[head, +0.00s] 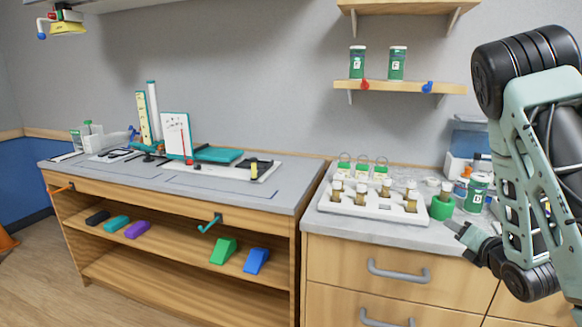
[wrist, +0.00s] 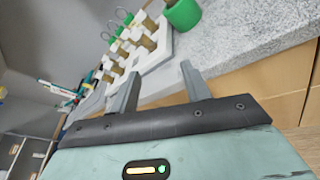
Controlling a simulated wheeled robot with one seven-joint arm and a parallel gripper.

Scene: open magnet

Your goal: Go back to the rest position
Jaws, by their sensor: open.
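My gripper (head: 462,230) is at the right in the head view, at the front edge of the right counter (head: 400,234). In the wrist view my gripper (wrist: 157,82) has its two grey fingers apart with nothing between them. A green cup-like holder (head: 442,207) stands on the counter just beyond the fingertips; it also shows at the top of the wrist view (wrist: 182,14). My arm fills the right side of the head view, bent, with its lower part hanging in front of the counter.
A white tray (head: 330,207) with several brown-bodied vials stands left of the gripper. A green jar (head: 477,192) stands close behind it. Drawers with grey handles (head: 398,273) are below. A workbench (head: 280,190) with shelves stands left; open floor shows at far left.

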